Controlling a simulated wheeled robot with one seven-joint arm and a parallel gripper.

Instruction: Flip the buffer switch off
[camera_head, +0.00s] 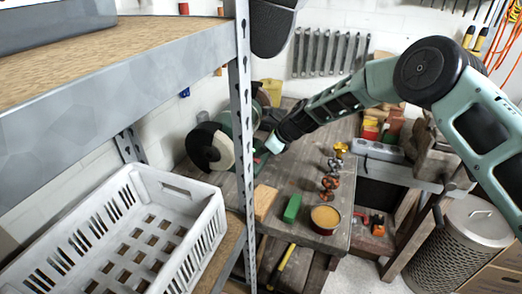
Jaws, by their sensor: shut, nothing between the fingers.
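The buffer (212,148), a bench machine with a dark and cream round wheel, stands at the back left of the wooden workbench (300,165), partly behind the shelf post. Part of its green body shows to the right of the post. My arm reaches in from the right, and my gripper (271,147) is shut and empty close to the right side of the buffer. The switch cannot be made out clearly; the gripper and post cover that area. I cannot tell whether the gripper touches the buffer.
A metal shelf post (243,140) stands in front of the buffer. A white crate (180,225) is at lower left. A green block (292,208), a round tin (325,218) and red valve handles (330,182) lie on the bench front. A grey power strip (377,150) is at right.

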